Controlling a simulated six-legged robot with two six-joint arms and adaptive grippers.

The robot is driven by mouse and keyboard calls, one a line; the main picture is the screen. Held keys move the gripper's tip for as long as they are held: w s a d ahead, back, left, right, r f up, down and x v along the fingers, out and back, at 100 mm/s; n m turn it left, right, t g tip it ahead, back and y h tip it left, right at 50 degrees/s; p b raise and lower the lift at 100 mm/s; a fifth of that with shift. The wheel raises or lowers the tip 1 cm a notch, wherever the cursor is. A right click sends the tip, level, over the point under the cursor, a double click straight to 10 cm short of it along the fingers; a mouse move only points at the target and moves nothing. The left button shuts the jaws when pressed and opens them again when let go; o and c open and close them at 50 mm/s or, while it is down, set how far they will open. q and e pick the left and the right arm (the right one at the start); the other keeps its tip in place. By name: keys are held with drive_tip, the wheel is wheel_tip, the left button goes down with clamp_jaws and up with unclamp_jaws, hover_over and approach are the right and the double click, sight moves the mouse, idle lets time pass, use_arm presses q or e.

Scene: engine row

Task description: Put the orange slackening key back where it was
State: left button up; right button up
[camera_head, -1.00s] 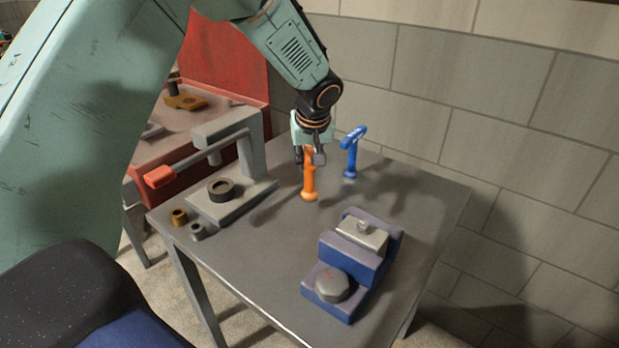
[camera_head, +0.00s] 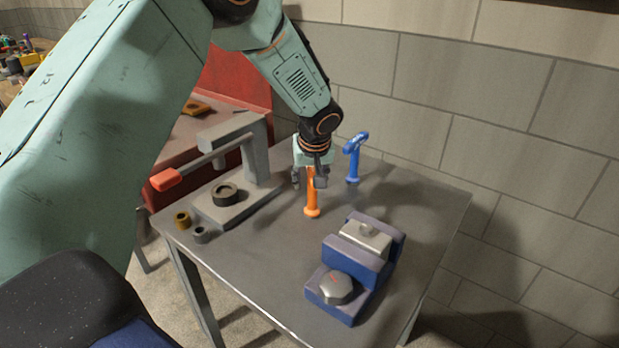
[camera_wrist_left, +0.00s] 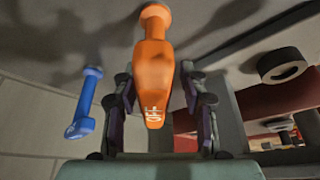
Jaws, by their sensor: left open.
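The orange slackening key (camera_head: 312,200) stands upright on the grey table, its foot on the tabletop. In the left wrist view the orange key (camera_wrist_left: 154,75) lies between the two fingers, with gaps visible on both sides. My left gripper (camera_head: 310,180) is open, pointing down around the key's upper part, which it partly hides. It also shows in the left wrist view (camera_wrist_left: 160,110). A blue key (camera_head: 353,160) with a bent top stands upright just right of the gripper. My right gripper is not in view.
A grey press with a red-handled lever (camera_head: 168,179) stands left on the table (camera_head: 270,265), near two small bushings (camera_head: 182,219). A blue fixture (camera_head: 345,300) with a round grey part is at front right. A block wall (camera_head: 500,120) stands behind.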

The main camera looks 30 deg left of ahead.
use_arm(q)
drive_tip(key=shift+w+f, duration=0.2)
drive_tip(key=shift+w, duration=0.1)
drive_tip(key=v, duration=1.1)
drive_tip(key=shift+r+p, duration=0.2)
drive_tip(key=shift+p, duration=0.2)
drive_tip(key=shift+s+r, duration=0.3)
drive_tip(key=shift+r, duration=0.15)
drive_tip(key=shift+w+f, duration=0.1)
drive_tip(key=shift+w, duration=0.1)
